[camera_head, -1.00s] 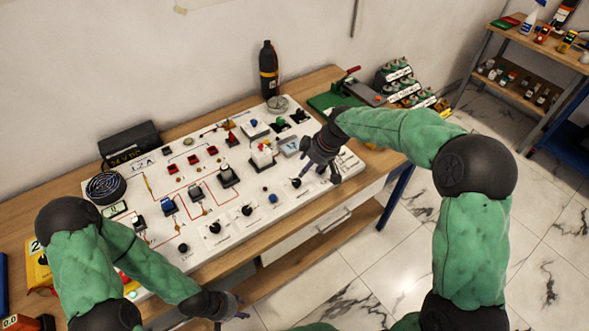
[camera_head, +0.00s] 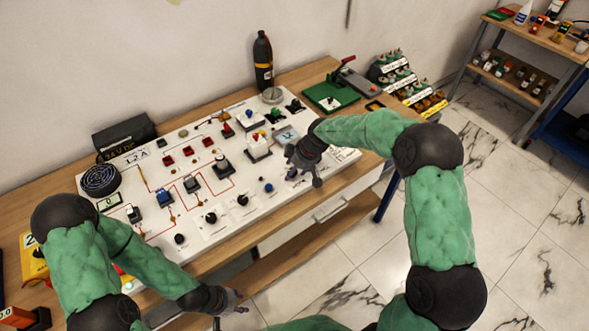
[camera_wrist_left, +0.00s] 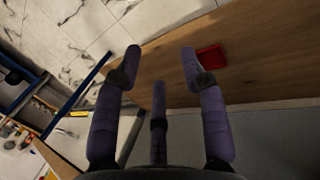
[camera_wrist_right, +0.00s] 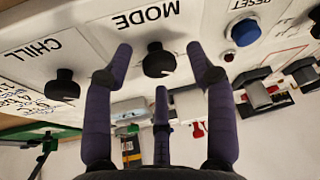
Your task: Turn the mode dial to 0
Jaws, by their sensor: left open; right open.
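The mode dial (camera_wrist_right: 158,60) is a black round knob under the word MODE on the white panel (camera_head: 225,228). In the right wrist view it sits between the fingertips of my right gripper (camera_wrist_right: 159,73), which is open around it; I cannot tell whether any finger touches it. No number scale is readable there. In the head view my right gripper (camera_head: 304,179) is over the panel's right front part and largely hides the dial. My left gripper (camera_head: 238,300) is open and empty, low in front of the bench; its fingers show in the left wrist view (camera_wrist_left: 161,62).
Beside the mode dial are the CHILL dial (camera_wrist_right: 63,85) and the blue RESET button (camera_wrist_right: 245,32). More knobs (camera_head: 242,200) line the panel's front edge. A black bottle (camera_head: 263,62) and a green-based press (camera_head: 330,97) stand behind. The floor in front is clear.

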